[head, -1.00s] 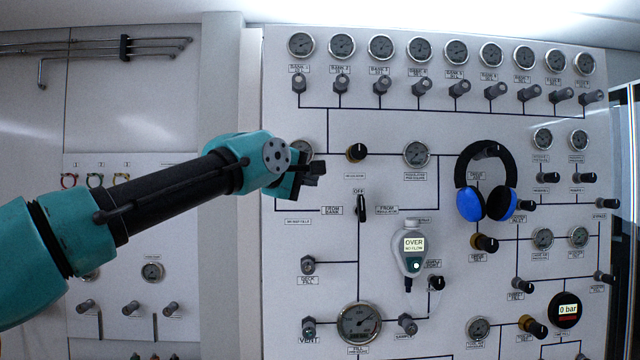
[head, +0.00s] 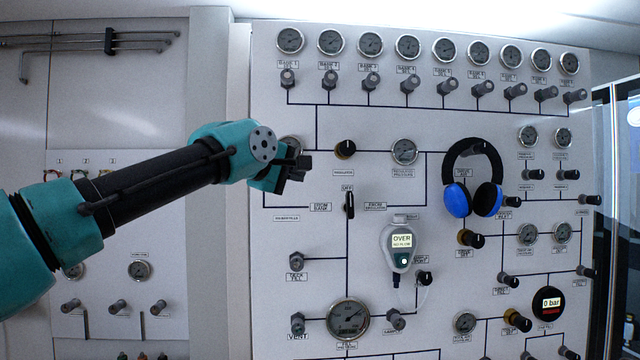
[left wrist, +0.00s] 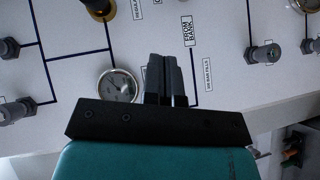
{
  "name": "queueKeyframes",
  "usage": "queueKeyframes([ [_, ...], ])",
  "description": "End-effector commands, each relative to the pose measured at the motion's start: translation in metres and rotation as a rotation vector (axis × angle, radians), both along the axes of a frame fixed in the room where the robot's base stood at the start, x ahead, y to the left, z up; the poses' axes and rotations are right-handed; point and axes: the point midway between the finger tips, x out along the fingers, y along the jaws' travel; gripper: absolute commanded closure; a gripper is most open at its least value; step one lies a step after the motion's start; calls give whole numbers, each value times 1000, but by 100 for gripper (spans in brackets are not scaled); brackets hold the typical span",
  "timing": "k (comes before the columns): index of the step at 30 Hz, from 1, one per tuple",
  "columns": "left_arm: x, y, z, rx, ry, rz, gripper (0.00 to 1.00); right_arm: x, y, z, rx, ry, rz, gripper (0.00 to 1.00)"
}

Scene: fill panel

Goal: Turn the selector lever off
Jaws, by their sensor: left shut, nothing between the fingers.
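The selector lever (head: 349,204) is a small black handle on the white panel in the head view. It stands about upright just below the OFF label (head: 347,187), between the FROM BANK label (head: 320,207) and the FROM REGULATOR label (head: 375,206). My left gripper (head: 303,167) is shut and empty, up and to the left of the lever and apart from it. It partly covers a gauge (head: 291,146). In the left wrist view the closed fingers (left wrist: 166,62) point toward the FROM BANK label (left wrist: 193,30); the lever does not show there. My right gripper is not in view.
A black knob (head: 345,149) sits above the lever. A grey handheld meter (head: 399,246) reading OVER hangs below right. Blue and black headphones (head: 457,200) hang farther right. A large gauge (head: 348,318) is below. The panel close around the lever is mostly flat.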

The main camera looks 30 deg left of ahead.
Motion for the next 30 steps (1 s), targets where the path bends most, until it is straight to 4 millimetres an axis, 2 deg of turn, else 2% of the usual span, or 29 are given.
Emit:
queueKeyframes([
  [5,16,-1,-4,0,2,0,100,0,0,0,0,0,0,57],
  [21,99,-10,-22,1,1,-1,100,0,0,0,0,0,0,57],
  [25,109,-26,-28,3,1,-3,100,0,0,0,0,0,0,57],
  [30,117,-36,-31,0,1,-1,100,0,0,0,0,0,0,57],
])
